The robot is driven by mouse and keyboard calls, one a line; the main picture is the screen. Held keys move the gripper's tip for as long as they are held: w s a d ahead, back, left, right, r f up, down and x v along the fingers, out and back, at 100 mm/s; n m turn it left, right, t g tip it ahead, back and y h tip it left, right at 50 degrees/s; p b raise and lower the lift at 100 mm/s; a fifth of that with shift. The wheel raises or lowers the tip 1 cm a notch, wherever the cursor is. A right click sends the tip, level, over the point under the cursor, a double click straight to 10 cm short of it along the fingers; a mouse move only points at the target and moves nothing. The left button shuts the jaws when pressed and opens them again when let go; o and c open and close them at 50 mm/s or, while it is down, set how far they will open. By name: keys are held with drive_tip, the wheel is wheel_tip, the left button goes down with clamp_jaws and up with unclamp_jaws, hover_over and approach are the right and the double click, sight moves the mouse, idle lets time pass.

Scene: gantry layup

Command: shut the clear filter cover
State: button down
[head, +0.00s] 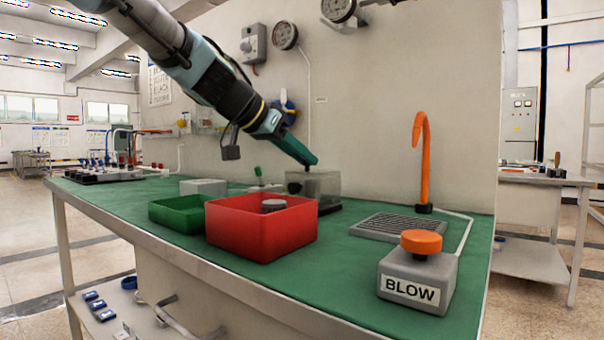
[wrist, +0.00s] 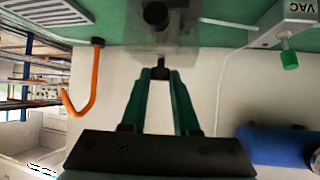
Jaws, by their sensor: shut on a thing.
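The clear filter cover (head: 326,187) is a see-through box shape over a dark base on the green bench, near the back wall. It also shows at the top of the wrist view (wrist: 186,42), with a dark round part (wrist: 156,15) visible there. My gripper (head: 310,163) reaches down to the cover's top from the upper left. In the wrist view its green fingers (wrist: 160,73) are shut on a small dark tab at the cover's edge. The fingers partly hide the tab. I cannot tell from these views how far the cover stands open.
A red bin (head: 262,232) with a grey round part in it and a green bin (head: 178,214) stand in front of the cover. To the right are a grille (head: 385,228), an orange hook (head: 422,160) and a BLOW button box (head: 416,280). The wall is close behind.

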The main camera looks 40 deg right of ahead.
drive_tip(key=shift+a+f+b, duration=0.1)
drive_tip(key=shift+a+b, duration=0.05)
drive_tip(key=shift+b, duration=0.3)
drive_tip(key=c, duration=0.7)
unclamp_jaws()
drive_tip(key=shift+o, duration=0.2)
drive_tip(key=v, duration=1)
drive_tip(key=shift+a, duration=0.4)
